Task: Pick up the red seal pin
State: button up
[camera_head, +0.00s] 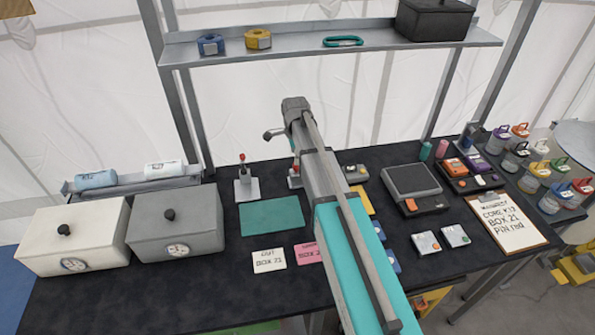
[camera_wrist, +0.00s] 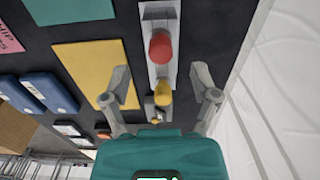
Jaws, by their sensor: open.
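In the wrist view a red-topped piece (camera_wrist: 160,46), which looks like the red seal pin, stands on a narrow grey holder (camera_wrist: 147,12). A yellow piece (camera_wrist: 162,92) is closer to my gripper's palm. My gripper (camera_wrist: 161,73) is open and empty, with one finger on each side of the line of these pieces. No finger visibly touches them. In the head view my arm partly hides a grey stand with a little red (camera_head: 294,170). Another grey stand (camera_head: 246,187) with a red top (camera_head: 242,157) is to its left. My gripper (camera_head: 281,138) is mostly hidden there.
A teal mat (camera_head: 272,216) and a yellow mat (camera_wrist: 97,72) lie near the stands. A metal shelf (camera_head: 300,42) spans the back above the table.

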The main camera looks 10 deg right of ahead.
aim_at(296, 172)
jog(key=shift+f, duration=0.15)
jog(key=shift+d+f+b, duration=0.2)
jog(key=shift+f+b, duration=2.3)
jog(key=shift+b, duration=0.1)
grip_shut()
